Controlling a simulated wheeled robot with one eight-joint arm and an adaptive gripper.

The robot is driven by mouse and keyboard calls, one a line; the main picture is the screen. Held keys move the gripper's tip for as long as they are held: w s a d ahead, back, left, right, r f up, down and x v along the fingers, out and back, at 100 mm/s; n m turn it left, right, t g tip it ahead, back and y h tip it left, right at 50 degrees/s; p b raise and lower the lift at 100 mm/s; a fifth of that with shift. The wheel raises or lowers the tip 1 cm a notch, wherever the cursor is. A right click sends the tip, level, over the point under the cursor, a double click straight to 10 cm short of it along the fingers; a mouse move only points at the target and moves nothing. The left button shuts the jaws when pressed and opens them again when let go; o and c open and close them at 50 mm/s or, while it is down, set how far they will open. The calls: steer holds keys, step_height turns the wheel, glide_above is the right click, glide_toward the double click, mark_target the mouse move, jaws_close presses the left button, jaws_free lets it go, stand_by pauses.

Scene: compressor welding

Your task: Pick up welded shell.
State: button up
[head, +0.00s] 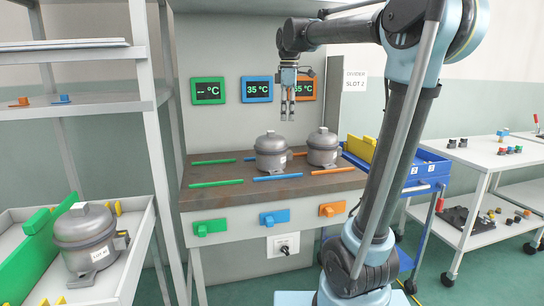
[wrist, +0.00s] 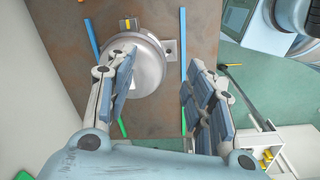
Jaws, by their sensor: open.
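Two grey compressor shells stand upright on the brown bench top (head: 225,198). One shell (head: 271,153) is between the blue strips, the other shell (head: 323,147) between the orange strips. I cannot tell from looks which is welded. My gripper (head: 288,118) hangs fingers down above the blue-strip shell, apart from it. In the wrist view my gripper (wrist: 162,72) is open and empty. That shell's round top (wrist: 142,72) lies below and left of centre, partly hidden by the left finger.
Displays sit behind: green (head: 208,91) reads "--", blue (head: 257,89) 35 °C, orange (head: 305,89), partly hidden, seemingly 55 °C. The green-strip slot is empty. Another shell (head: 86,240) sits in the left rack's tray (head: 137,243). A blue cart (head: 424,165) and white table (head: 485,155) stand right.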

mark_target(271, 131)
steer(key=w+a+r+n, duration=0.4)
steer(key=w+a, duration=0.1)
steer(key=a, duration=0.1)
step_height(271, 131, down, 12)
steer(key=shift+w+f, duration=0.1)
stand_by(0.4)
steer(key=shift+c, duration=0.3)
jaws_close()
